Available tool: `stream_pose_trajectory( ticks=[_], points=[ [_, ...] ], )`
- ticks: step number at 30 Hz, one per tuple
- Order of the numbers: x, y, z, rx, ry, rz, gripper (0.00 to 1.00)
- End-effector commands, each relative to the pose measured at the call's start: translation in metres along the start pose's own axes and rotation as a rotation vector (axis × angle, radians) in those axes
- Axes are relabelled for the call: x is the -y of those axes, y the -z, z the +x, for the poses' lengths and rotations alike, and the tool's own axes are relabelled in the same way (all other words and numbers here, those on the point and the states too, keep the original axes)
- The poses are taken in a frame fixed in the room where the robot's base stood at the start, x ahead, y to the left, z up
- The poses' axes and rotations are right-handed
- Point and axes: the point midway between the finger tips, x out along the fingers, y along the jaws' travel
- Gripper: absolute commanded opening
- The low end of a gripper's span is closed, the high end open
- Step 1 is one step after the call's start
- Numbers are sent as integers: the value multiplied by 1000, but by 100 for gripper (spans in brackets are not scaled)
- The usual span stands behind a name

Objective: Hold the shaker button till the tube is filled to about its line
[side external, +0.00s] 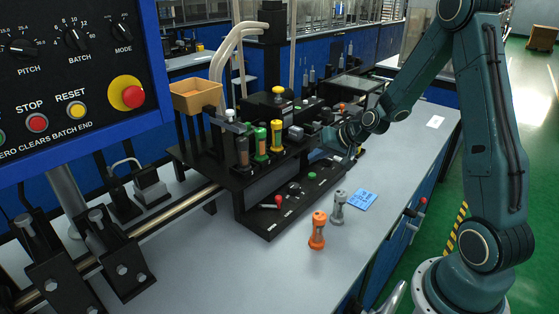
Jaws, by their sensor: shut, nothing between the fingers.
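My gripper (352,142) is at the right end of the black station (262,190), its dark fingers small in view. It is shut and I see nothing held in it. A green button (312,175) sits on the low front panel, below and left of my gripper and apart from it. A yellow knob (277,90) tops a black unit further back. I cannot tell which one is the shaker button. A dark tube (242,152), a green-capped tube (261,145) and a yellow-capped tube (277,136) stand upright in the station. Fill levels and lines are too small to read.
An orange capped tube (317,232) and a grey one (338,208) stand on the table (290,275) near a blue card (362,200). A tan hopper (196,95) stands at left. A control panel (80,75) fills the upper left.

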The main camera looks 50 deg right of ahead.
Motion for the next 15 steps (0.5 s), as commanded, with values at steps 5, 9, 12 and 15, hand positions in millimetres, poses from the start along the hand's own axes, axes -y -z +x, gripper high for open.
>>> stream_pose_trajectory(
  ticks=[5, 9, 12, 15],
  points=[
    [7, 7, -9, -2, 1, -1, 0],
    [10, 10, -13, -1, 0, -1, 0],
    [10, 10, -14, 0, 0, 0, 0],
    [10, 10, -14, 0, 0, 0, 0]
  ],
)
